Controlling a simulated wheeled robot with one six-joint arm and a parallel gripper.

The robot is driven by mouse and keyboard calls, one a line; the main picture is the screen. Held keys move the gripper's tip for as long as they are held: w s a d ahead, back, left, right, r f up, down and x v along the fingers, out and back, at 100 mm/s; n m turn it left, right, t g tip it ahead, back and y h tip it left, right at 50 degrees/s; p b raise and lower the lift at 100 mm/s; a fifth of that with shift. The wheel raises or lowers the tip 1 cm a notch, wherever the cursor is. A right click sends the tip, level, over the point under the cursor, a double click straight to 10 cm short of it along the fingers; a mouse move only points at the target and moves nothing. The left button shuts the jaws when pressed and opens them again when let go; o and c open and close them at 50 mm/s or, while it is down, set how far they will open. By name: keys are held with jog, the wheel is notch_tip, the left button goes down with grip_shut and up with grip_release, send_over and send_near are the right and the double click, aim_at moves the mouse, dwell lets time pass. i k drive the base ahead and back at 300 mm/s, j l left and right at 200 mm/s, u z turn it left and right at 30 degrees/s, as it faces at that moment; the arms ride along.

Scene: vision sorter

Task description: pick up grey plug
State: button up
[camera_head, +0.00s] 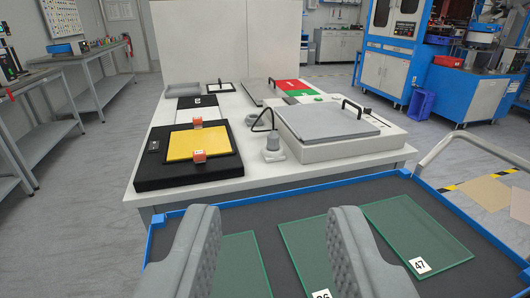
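The grey plug (272,144) sits on a light base near the front edge of the white table (210,183). A dark cable (263,122) loops up beside it. My gripper (272,228) is in the foreground, with its two grey padded fingers wide apart and nothing held between them. The plug shows beyond the gap between the fingers, well ahead of them and apart from them.
A grey-lidded white device (330,121) stands right of the plug. A black box with a yellow panel (192,145) and orange cubes (199,156) lies left. A blue-rimmed tray (455,207) with numbered glass plates (415,232) is in front, under my fingers.

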aim_at(273, 145)
jog(key=k+j+z, duration=0.15)
jog(key=j, duration=0.25)
jog(key=k+j+z, duration=0.1)
jog(key=j, duration=0.3)
jog(key=k+j+z, duration=0.3)
jog(key=k+j, duration=0.15)
jog(key=j, duration=0.25)
jog(key=i+j+z, duration=0.15)
jog(key=j+z, duration=0.2)
jog(key=j, duration=0.5)
jog(key=i+j+z, duration=0.1)
jog(key=j+z, duration=0.2)
jog(key=j, duration=0.6)
jog(key=i+j+z, duration=0.25)
jog(key=i+j, duration=0.35)
jog(key=i+j+z, duration=0.25)
jog(key=i+j, duration=0.25)
jog(key=j, duration=0.15)
